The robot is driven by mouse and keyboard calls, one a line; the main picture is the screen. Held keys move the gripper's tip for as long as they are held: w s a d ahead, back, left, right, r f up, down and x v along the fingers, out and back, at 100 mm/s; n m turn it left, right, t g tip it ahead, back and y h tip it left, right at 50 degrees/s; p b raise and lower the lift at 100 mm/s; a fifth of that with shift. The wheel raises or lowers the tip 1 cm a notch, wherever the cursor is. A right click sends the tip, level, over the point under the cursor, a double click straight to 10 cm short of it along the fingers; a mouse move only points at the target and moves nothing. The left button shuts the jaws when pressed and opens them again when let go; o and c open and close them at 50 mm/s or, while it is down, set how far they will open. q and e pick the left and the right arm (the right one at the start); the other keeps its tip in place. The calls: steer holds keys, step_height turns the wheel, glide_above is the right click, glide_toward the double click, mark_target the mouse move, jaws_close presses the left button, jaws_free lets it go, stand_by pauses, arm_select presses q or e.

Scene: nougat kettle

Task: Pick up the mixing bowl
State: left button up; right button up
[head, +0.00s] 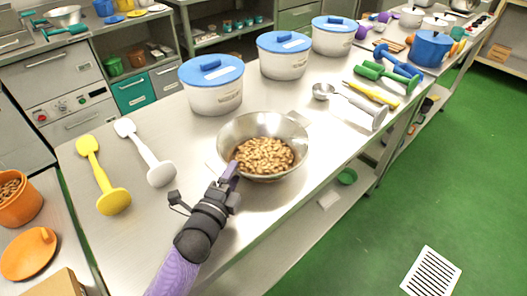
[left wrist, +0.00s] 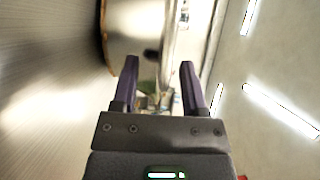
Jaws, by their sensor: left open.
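The mixing bowl (head: 235,135) is a shiny metal bowl holding tan nuts (head: 264,156). It stands upright on the steel table in the middle of the head view. My left gripper (head: 232,178) is at the near left side of the bowl, its fingers close to the rim. In the left wrist view, the two dark fingers (left wrist: 158,85) are apart with a gap between them. A curved metal surface, seemingly the bowl (left wrist: 140,28), shows beyond them. I cannot tell whether the fingers touch the rim. My right gripper is not in view.
White tubs with blue lids (head: 212,85) stand behind the bowl. A yellow utensil (head: 100,178) and a white one (head: 146,153) lie to the left. A metal scoop (head: 350,102) and several coloured tools lie to the right. The table's front edge is close to the bowl.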

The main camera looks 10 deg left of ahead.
arm_select(q)
jaws_close()
steer(key=shift+w, duration=0.1)
stand_by(0.4)
